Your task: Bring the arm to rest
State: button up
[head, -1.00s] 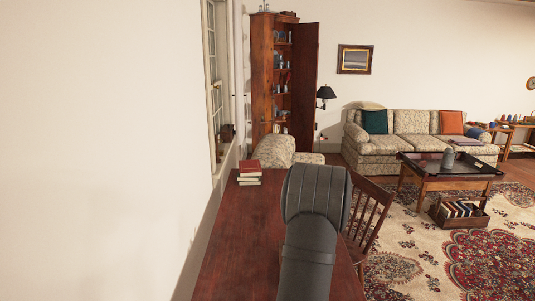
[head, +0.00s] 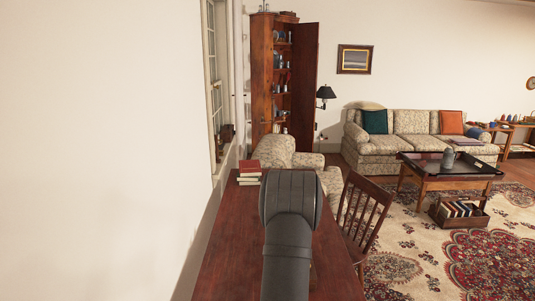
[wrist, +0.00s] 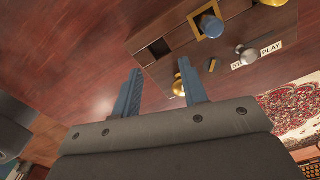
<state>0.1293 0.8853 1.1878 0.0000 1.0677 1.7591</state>
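My arm (head: 288,235) shows in the head view as a dark grey link over the long wooden table (head: 225,245). It hides part of the table top. My gripper is hidden in the head view. In the wrist view my gripper (wrist: 160,66) has two blue-grey fingers set well apart, with nothing held between them.
A wooden chair (head: 362,215) stands against the table's right side. A wall (head: 100,150) runs close along the left. An armchair (head: 280,153) stands beyond the table's far end.

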jog(key=shift+w+a+f, duration=0.1)
jog(key=shift+f, duration=1.8)
jog(key=o, duration=0.9)
jog(key=shift+c, duration=0.2)
jog(key=o, duration=0.5)
jog(key=shift+n, duration=0.4)
jog(key=r, duration=0.2)
jog(key=d+r, duration=0.1)
jog(key=r, duration=0.1)
jog(key=w+d+r, duration=0.1)
jog(key=r, duration=0.1)
jog(key=shift+c, duration=0.2)
jog(key=d+r+n, duration=0.3)
jog(key=d+r, duration=0.1)
jog(key=r, duration=1)
notch_tip(320, 180, down, 10)
jog(key=shift+s, duration=0.3)
jog(key=shift+a, duration=0.1)
notch_tip(320, 180, up, 10)
